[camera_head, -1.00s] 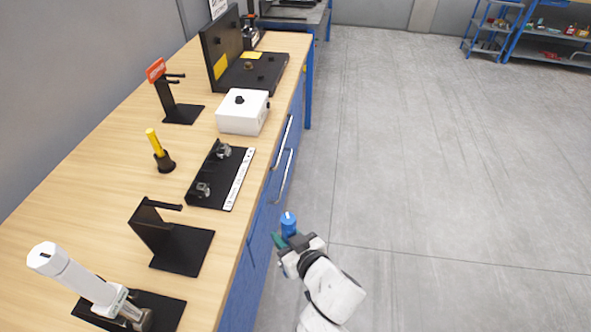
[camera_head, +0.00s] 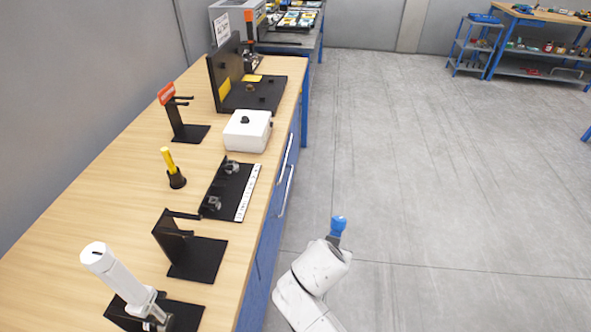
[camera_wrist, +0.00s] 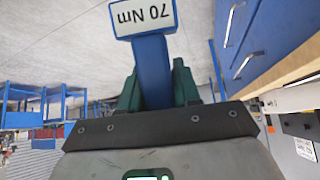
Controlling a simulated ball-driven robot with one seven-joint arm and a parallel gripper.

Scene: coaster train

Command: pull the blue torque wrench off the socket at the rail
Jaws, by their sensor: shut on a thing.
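My gripper (camera_head: 333,240) is shut on the blue torque wrench (camera_head: 339,224), to the right of the workbench and above the open floor. In the wrist view the blue wrench (camera_wrist: 153,70) stands between my green fingers, with a white "70 Nm" label upside down at its end. Much of the wrench is hidden in the head view. A black plate with two grey fittings and a white lettered strip (camera_head: 247,194), possibly the rail, lies on the bench, well apart from my gripper. I cannot make out the socket there.
The wooden bench (camera_head: 110,170) runs along the left, with blue drawers beneath. On it stand a white box (camera_head: 247,131), a yellow-handled tool (camera_head: 171,165), black stands (camera_head: 197,258) and a white tool (camera_head: 112,268). The grey floor (camera_head: 430,180) to the right is clear.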

